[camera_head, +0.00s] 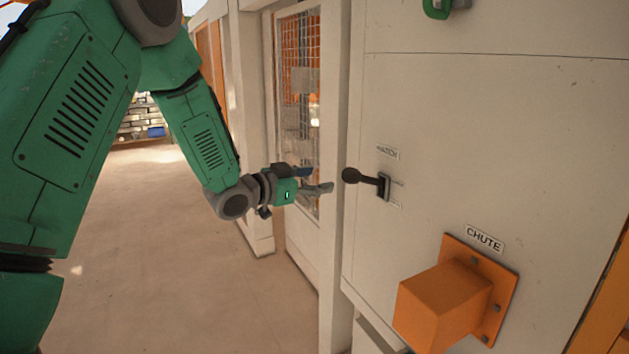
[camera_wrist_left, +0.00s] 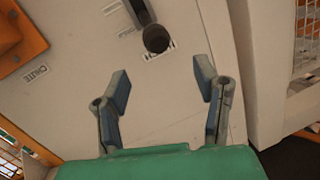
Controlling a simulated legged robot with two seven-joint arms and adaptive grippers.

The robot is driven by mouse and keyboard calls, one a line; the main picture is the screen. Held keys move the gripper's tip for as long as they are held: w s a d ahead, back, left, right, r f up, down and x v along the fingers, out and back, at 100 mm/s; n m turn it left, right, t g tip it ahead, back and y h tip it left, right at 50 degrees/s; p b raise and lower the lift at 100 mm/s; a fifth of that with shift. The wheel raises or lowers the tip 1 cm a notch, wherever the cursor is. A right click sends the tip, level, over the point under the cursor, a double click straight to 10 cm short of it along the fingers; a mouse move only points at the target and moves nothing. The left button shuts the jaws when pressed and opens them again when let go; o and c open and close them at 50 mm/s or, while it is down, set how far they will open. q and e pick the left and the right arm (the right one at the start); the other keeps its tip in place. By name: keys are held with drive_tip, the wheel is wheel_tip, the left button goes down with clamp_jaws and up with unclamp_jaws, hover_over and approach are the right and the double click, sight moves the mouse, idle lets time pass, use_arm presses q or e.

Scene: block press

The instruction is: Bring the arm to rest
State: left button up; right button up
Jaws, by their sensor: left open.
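My left arm, green and grey, comes in from the left in the head view. Its gripper (camera_head: 322,180) is open and empty, with its fingertips a short way left of the black lever (camera_head: 366,180) on the pale cabinet panel. In the left wrist view the two fingers of the gripper (camera_wrist_left: 162,90) stand wide apart with nothing between them. The lever's round dark knob (camera_wrist_left: 156,39) shows beyond the fingertips, apart from them. My right gripper is in neither view.
An orange chute (camera_head: 440,304) juts from the panel below and right of the lever; it also shows in the left wrist view (camera_wrist_left: 18,38). A wire-mesh window (camera_head: 299,100) is behind the left gripper. The floor (camera_head: 150,260) at the left is clear.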

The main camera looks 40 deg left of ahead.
use_arm(q)
drive_tip(key=shift+s, duration=0.25)
idle(0.3)
drive_tip(key=s+d+f+n+g+y+b, duration=0.1)
drive_tip(key=s+d+f+g+b, duration=0.2)
drive_tip(key=f, duration=0.8)
drive_tip(key=s+d+f+n+g+b, duration=0.1)
drive_tip(key=s+d+f+g+b, duration=0.25)
drive_tip(key=f, duration=0.85)
drive_tip(key=s+d+f+n+g+y+b, duration=0.15)
drive_tip(key=s+d+f, duration=0.3)
drive_tip(key=f, duration=0.65)
drive_tip(key=s+d+f+g+b, duration=0.3)
drive_tip(key=s+f, duration=0.6)
drive_tip(key=s, duration=0.4)
drive_tip(key=s+d+f+g+b, duration=0.3)
drive_tip(key=s+f+g, duration=0.1)
drive_tip(key=s+f, duration=0.6)
drive_tip(key=s, duration=0.3)
drive_tip(key=shift+s+d+n+g+y+b, duration=0.2)
drive_tip(key=shift+d+n+g+y+b, duration=0.1)
drive_tip(key=shift+n+y+b, duration=0.1)
